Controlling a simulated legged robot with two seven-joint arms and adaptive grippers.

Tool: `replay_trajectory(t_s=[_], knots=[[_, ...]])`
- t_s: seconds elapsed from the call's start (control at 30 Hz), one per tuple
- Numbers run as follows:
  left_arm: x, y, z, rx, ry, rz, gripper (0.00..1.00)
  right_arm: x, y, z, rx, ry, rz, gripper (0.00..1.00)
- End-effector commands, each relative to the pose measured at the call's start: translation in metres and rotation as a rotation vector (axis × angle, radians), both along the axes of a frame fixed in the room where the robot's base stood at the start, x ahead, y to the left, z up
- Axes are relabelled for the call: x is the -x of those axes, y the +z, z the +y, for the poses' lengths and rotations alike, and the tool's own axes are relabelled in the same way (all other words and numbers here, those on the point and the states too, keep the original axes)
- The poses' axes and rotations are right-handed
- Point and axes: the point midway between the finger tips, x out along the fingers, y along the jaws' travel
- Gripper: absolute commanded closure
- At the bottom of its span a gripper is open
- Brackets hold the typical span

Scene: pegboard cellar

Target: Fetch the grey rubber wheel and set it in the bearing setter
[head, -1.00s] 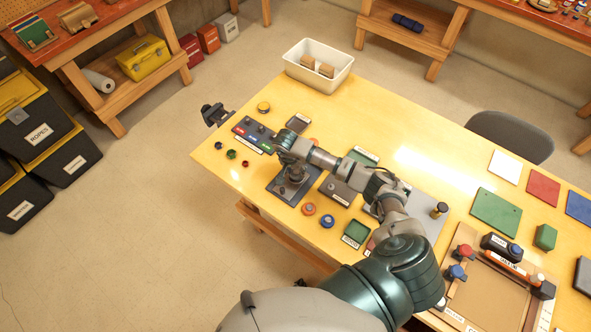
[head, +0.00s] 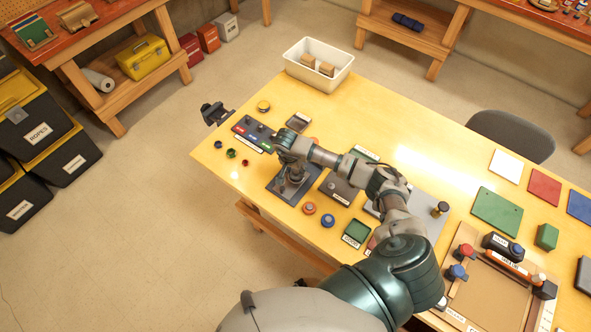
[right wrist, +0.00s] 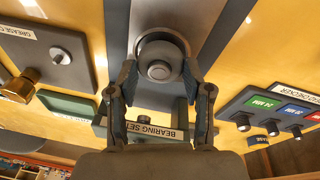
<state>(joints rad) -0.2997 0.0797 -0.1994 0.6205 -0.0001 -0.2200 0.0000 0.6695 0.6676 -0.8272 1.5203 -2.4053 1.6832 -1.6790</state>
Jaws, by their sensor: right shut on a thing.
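The grey rubber wheel (right wrist: 160,52) is held between the fingertips of my right gripper (right wrist: 160,74) in the right wrist view, with a round knob-like centre facing the camera. The bearing setter (head: 277,188) is a dark plate on the yellow table, and its label shows in the right wrist view. In the head view my right gripper (head: 291,178) is over this plate, and my wrist hides most of the wheel. The wheel is in line with the plate, but I cannot tell whether it rests on it or hangs just above. My left gripper is not in view.
A panel with red, blue and green labels (head: 254,134) stands close by on one side, a grey plate with a knob (head: 338,189) on the other. Small rings and a green tray (head: 357,232) lie near the front edge. A white bin (head: 318,66) stands at the back corner.

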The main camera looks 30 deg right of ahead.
Motion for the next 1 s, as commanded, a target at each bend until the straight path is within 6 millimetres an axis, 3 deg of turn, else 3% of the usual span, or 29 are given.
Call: replay_trajectory(t_s=[1.0], knots=[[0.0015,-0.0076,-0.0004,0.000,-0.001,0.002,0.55,0.0000,-0.0057,-0.0005,0.001,-0.001,-0.001,0.83]])
